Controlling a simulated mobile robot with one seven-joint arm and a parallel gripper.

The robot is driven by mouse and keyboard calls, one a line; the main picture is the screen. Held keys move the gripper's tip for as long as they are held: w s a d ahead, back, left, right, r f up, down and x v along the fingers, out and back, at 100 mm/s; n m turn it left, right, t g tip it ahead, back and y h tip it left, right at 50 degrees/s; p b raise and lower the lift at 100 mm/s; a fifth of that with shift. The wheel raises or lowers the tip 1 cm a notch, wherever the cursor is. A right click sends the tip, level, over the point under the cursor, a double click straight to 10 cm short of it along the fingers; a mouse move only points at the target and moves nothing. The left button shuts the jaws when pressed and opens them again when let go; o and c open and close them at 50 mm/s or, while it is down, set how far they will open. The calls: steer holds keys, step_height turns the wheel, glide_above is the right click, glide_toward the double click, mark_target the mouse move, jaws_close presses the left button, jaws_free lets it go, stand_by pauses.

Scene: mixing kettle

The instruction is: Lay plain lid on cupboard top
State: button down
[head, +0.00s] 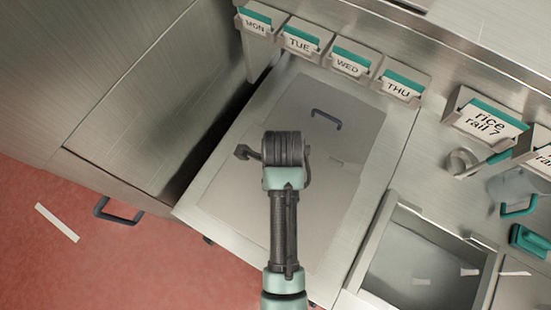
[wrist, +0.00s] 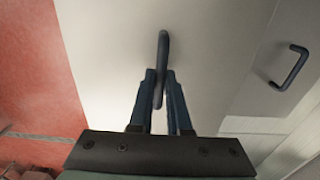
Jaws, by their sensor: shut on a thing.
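My gripper (wrist: 161,88) is shut on the dark bar handle (wrist: 162,48) of a plain pale grey lid (wrist: 110,50). In the head view my wrist covers the fingers and this handle. The plain lid (head: 310,200) shows around my wrist, over the framed counter section; I cannot tell whether it touches the surface below. The cupboard top (head: 155,115) appears to be the bare steel surface left of a dark gap, above a front with a dark handle (head: 120,211).
A second dark handle (head: 326,119) stands on a grey panel just behind the lid. Day-labelled card holders (head: 302,42) line the back edge. An open steel well (head: 420,255) lies at right, with a clear jug (head: 515,190) beyond it. The red floor (head: 60,260) is at left.

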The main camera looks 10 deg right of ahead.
steer(key=f, duration=0.4)
steer(key=shift+s+d, duration=0.15)
steer(key=shift+d, duration=0.05)
steer(key=shift+f+p, duration=0.4)
steer(key=shift+f, duration=1.85)
steer(key=shift+f, duration=0.2)
steer(key=c, duration=0.9)
jaws_free()
steer(key=shift+o, duration=0.2)
steer(key=shift+r, duration=0.1)
step_height(320, 180, up, 12)
steer(key=shift+r+b, duration=0.1)
steer(key=shift+b, duration=0.3)
